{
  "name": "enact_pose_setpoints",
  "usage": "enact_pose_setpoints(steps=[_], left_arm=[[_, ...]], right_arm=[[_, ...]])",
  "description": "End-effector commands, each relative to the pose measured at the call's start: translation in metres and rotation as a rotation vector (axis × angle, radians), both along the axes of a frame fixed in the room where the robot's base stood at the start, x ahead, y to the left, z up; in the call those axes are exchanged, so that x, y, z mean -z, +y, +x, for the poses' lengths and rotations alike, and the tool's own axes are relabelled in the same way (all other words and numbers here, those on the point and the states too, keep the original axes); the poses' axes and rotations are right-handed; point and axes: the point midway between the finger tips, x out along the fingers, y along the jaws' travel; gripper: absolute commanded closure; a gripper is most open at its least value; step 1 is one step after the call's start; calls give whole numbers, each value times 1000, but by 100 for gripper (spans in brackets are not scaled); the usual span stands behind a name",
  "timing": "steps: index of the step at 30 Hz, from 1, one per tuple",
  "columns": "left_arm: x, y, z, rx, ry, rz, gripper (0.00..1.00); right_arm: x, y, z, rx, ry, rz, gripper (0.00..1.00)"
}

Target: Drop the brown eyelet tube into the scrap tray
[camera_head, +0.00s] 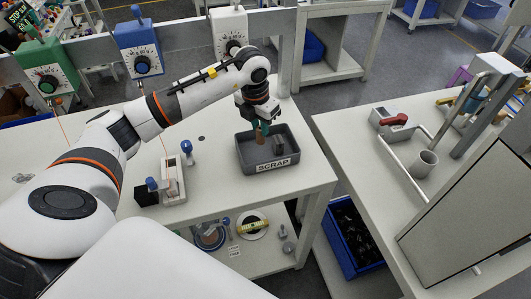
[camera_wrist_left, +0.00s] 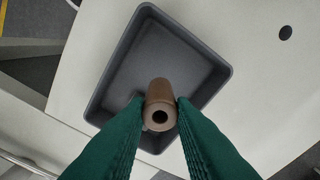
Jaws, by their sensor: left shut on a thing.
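My left gripper (camera_head: 262,122) is over the grey scrap tray (camera_head: 286,162) at the right end of the white table. Its green fingers (camera_wrist_left: 158,122) are shut on the brown eyelet tube (camera_wrist_left: 158,92). The tube points its open round end toward the wrist camera. In the head view the tube (camera_head: 260,137) hangs below the fingers, above the tray. The tray also shows in the wrist view (camera_wrist_left: 226,72), behind the tube. A small grey thing (camera_head: 279,145) shows in the tray in the head view. My right gripper is not in view.
A white fixture with a blue knob (camera_head: 174,184) stands left of the tray. A blue bin (camera_head: 352,240) stands between the tables, lower down.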

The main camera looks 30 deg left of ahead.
Motion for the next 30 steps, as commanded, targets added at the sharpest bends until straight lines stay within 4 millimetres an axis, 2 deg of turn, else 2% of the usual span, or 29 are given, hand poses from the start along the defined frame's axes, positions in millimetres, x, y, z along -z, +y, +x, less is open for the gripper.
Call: enact_pose_setpoints(steps=[1,6,16,17,21,30], left_arm=[[11,0,0,0,1,-1,100],[27,0,0,1,-1,-1,100],[29,0,0,2,-1,0,100],[29,0,0,2,-1,0,73],[29,0,0,2,-1,0,52],[27,0,0,2,-2,0,52]], right_arm=[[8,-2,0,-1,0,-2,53],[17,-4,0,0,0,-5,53],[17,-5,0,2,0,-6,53],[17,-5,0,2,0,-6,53],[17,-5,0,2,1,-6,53],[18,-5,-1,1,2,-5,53]])
